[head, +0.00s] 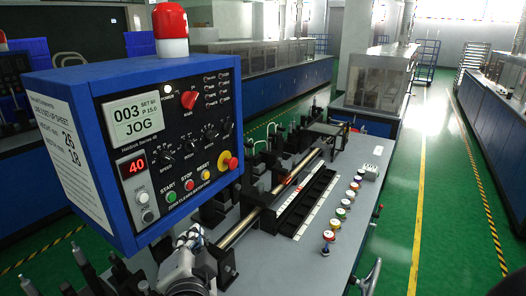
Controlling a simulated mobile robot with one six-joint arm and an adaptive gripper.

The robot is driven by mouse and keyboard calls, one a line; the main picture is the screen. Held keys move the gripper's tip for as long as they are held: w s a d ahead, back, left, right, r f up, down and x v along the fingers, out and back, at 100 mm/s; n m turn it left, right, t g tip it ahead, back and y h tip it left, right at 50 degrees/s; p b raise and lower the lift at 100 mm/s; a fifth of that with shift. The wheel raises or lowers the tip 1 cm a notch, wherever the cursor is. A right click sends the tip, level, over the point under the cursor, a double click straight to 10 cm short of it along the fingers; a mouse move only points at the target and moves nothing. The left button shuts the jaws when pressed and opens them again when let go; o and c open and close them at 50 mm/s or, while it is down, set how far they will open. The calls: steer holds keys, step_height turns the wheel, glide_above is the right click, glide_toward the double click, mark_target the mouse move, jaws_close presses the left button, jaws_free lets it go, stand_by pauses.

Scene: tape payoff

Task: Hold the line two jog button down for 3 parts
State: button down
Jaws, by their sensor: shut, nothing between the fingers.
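A blue control box (66,73) with a black front panel stands at the left. Its screen (135,118) reads 003 and JOG, with smaller text beside it. Green (171,197), red (188,185) and yellow (205,175) buttons sit to the right. My gripper (190,238) is shut and empty, below the panel and apart from it.
A red mushroom button (228,161) and a red switch (189,99) are on the panel. A red lamp (170,29) tops the box. A grey machine bed (335,235) with a long rod (270,207) and coloured knobs lies right of my gripper. Green floor (450,200) is open at the right.

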mark_target(149, 217)
steer(key=shift+w+a+p, duration=0.3)
steer(key=shift+w+a, duration=0.35)
steer(key=shift+a, duration=0.65)
steer(key=shift+w+a+p, duration=0.25)
steer(key=shift+w+a, duration=0.45)
steer(key=shift+a, duration=0.65)
steer(key=shift+w+a+p, duration=0.3)
steer(key=shift+w+a, duration=0.35)
steer(key=shift+a, duration=0.65)
steer(key=shift+w+a, duration=0.1)
steer(key=shift+a, duration=0.05)
steer(key=shift+w+a, duration=0.1)
steer(key=shift+a, duration=0.1)
steer(key=shift+w+a, duration=0.2)
steer(key=shift+a, duration=0.15)
stand_by(3.4)
